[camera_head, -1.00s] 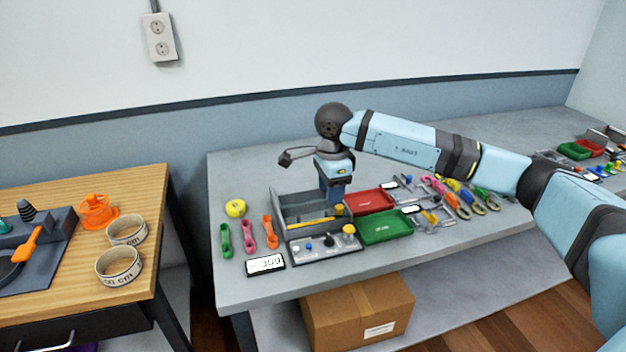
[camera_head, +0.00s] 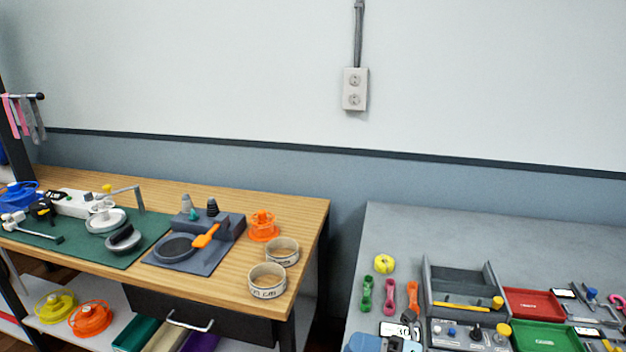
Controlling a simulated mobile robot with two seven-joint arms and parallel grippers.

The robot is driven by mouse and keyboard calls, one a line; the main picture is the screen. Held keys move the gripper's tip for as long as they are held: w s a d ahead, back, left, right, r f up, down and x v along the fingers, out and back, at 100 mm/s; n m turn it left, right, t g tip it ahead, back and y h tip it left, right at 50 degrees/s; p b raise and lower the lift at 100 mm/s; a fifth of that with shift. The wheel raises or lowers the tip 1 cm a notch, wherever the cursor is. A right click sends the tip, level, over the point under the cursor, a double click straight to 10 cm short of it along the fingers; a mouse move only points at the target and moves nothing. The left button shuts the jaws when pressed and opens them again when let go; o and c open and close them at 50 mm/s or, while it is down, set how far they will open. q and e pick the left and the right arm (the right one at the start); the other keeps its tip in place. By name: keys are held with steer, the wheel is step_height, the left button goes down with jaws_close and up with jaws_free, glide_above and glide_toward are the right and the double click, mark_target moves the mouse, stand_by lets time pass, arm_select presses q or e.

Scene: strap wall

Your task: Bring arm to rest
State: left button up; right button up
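A small light-blue piece of my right arm (camera_head: 370,343) shows at the bottom edge of the head view, in front of the grey table (camera_head: 410,225). It partly covers a small display (camera_head: 396,329) on the table's front part. My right gripper's fingers are not visible, so what they hold cannot be seen. My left arm and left gripper are out of view.
A grey open tray (camera_head: 462,280), a red bin (camera_head: 533,303) and a green bin (camera_head: 545,336) stand on the grey table. The wooden table (camera_head: 300,215) at left holds two ring-shaped rolls (camera_head: 267,281) near its right end. A gap separates the tables.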

steer(key=s+d+f+m+t+h, duration=0.1)
steer(key=d+f+m+t+h, duration=0.35)
steer(key=m, duration=0.75)
steer(key=s+d+f+m+t+h, duration=0.2)
steer(key=f+m+t+h, duration=0.45)
steer(key=m, duration=0.45)
steer(key=s+d+f+m+g+h, duration=0.4)
steer(key=s+f+m+g+h, duration=0.15)
steer(key=s+f+m, duration=0.6)
arm_select(q)
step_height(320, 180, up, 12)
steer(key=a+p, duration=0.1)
steer(key=p, duration=1.3)
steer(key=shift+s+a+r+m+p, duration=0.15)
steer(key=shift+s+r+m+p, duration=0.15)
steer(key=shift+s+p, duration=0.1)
arm_select(e)
step_height(320, 180, up, 11)
steer(key=s+d+n, duration=0.1)
steer(key=s, duration=0.1)
steer(key=shift+d+r, duration=0.2)
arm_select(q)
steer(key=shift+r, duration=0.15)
arm_select(e)
steer(key=shift+n, duration=0.25)
